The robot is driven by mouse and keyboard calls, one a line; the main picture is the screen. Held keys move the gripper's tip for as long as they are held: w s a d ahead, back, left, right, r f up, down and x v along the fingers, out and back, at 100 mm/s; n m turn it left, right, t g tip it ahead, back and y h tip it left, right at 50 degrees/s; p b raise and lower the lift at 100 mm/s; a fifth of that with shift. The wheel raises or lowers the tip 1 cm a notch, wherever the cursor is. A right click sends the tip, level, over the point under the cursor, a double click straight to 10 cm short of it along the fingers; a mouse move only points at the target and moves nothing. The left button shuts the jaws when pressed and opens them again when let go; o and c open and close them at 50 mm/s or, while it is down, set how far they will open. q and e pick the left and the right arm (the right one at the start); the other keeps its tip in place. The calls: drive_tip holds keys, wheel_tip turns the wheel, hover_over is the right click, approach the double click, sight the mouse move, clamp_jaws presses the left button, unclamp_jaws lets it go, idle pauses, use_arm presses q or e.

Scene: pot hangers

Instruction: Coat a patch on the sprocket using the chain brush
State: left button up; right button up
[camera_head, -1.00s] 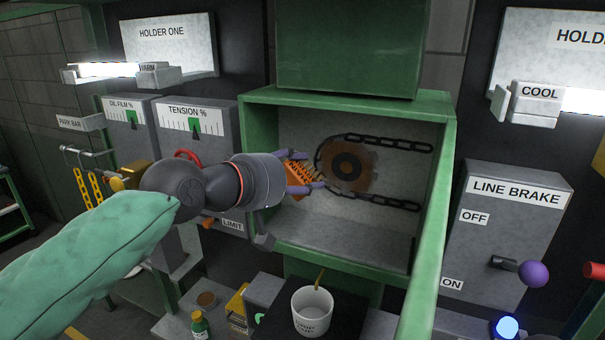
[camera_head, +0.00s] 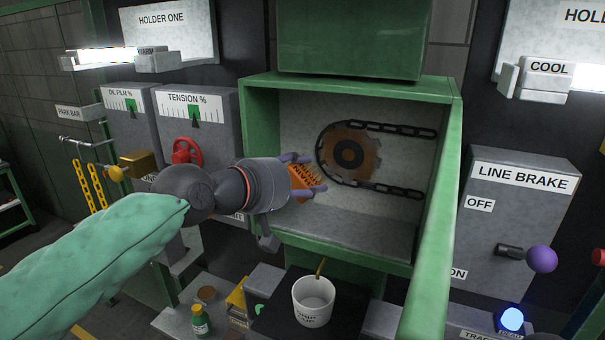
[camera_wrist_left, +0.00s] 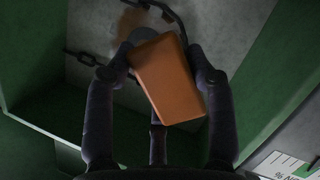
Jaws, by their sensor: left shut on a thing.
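The sprocket (camera_head: 349,154) is a rusty brown toothed disc with a dark hub, inside the open green-framed box. A dark chain (camera_head: 396,131) loops around its left side. My left gripper (camera_head: 306,174) is at the box's opening, shut on the orange chain brush (camera_head: 302,182). The brush's bristles point right toward the sprocket, with a small gap seeming to lie between them. The left wrist view shows the brush's orange block (camera_wrist_left: 168,82) between the fingers, covering most of the sprocket behind it. My right gripper is not in view.
The green box frame (camera_head: 450,165) borders the opening on the sides. A white cup (camera_head: 313,300) stands below on a dark surface, a green bottle (camera_head: 199,322) to its left. A red valve wheel (camera_head: 187,152) is left of the box. The line brake lever's purple knob (camera_head: 541,259) is at right.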

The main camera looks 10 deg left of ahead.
use_arm(q)
drive_tip(key=shift+w+f, duration=0.3)
drive_tip(key=shift+f, duration=0.35)
drive_tip(key=shift+w+d+r, duration=0.1)
drive_tip(key=shift+w, duration=0.4)
drive_tip(key=shift+w+d, duration=0.25)
drive_tip(key=shift+w, duration=0.9)
drive_tip(key=shift+w+d, duration=0.2)
drive_tip(key=shift+w, duration=0.95)
drive_tip(key=shift+w+d+p, duration=0.2)
drive_tip(key=shift+w+p, duration=0.1)
drive_tip(key=shift+w, duration=0.65)
